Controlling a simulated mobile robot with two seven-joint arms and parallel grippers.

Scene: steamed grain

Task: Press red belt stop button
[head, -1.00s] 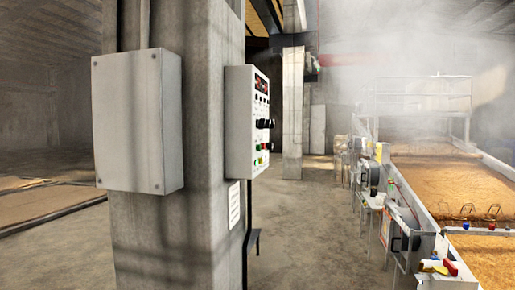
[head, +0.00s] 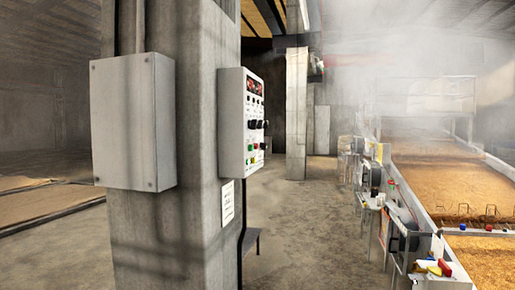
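A white control panel (head: 234,125) is mounted on the right side of a concrete pillar and shows at a steep angle. Its face carries red displays at the top, black knobs, and small coloured buttons lower down, among them a green button (head: 250,147). A small reddish spot beside the green one may be a red button. The labels are too small to read, so I cannot tell which control is the belt stop button. Neither of my grippers is in view.
A plain grey box (head: 132,122) is fixed to the pillar (head: 205,200) front. A grain-filled bed (head: 450,185) runs along the right under steam, with equipment and a red part (head: 445,268) on its near edge. Concrete floor (head: 310,225) is open between pillar and bed.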

